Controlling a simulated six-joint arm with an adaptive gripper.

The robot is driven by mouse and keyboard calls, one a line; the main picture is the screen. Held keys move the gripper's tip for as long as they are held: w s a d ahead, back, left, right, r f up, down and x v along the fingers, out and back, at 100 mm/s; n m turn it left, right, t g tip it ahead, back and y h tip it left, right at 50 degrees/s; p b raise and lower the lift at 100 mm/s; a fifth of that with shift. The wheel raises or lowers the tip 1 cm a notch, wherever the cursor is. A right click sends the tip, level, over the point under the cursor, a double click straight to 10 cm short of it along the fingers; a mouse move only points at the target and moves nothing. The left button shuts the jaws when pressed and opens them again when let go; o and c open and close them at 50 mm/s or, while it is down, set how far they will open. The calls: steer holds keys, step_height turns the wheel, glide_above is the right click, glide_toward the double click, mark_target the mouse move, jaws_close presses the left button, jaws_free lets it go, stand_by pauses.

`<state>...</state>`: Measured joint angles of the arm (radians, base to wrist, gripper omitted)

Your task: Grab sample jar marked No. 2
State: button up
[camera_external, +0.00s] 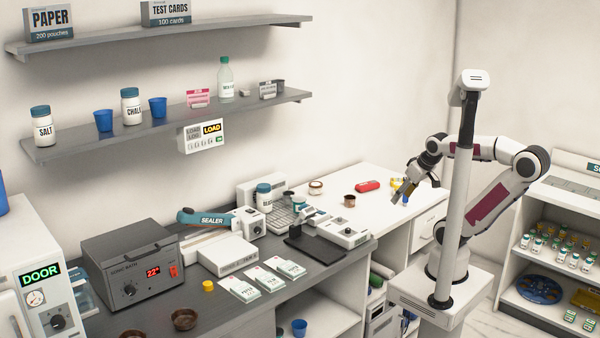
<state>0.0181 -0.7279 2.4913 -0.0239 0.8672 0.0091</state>
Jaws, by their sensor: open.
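My gripper (402,196) is open and hangs above the white counter, pointing down. A small blue item shows right beside its fingertips; I cannot tell whether it lies between them. Several small jars with light caps and labels (574,260) stand on the upper shelf of the white cabinet at the right, well away from my gripper. Their markings are too small to read, so I cannot tell which one, if any, is No. 2.
A red tool (367,186) and a brown cup (349,201) are on the white counter (385,215) near my gripper. A sealer (212,219), a sonic bath (130,268) and a black scale plate (313,246) crowd the grey counter. A blue round rack (538,289) sits low in the cabinet.

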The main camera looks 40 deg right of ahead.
steer(key=w+d+r+m+t+h, duration=0.1)
steer(key=w+d+r+t+h, duration=0.25)
steer(key=w+d, duration=1.25)
steer(key=n+t, duration=0.2)
steer(key=t, duration=0.1)
glide_above(397, 189)
steer(key=d, duration=0.1)
step_height(397, 189, down, 8)
steer(key=s+f+y, duration=0.1)
steer(key=f, duration=0.2)
steer(key=s+d+f+y, duration=0.1)
steer(key=s+f+y, duration=0.1)
steer(key=f, duration=0.1)
steer(key=s+d+f+t+y, duration=0.1)
steer(key=s+f+y, duration=0.1)
steer(key=f, duration=0.1)
steer(key=shift+d+n, duration=0.2)
steer(key=shift+n, duration=0.1)
steer(key=shift+s+a+f+y, duration=0.15)
steer(key=shift+s+f+y, duration=0.1)
steer(key=shift+s+f, duration=0.2)
steer(key=shift+s, duration=0.1)
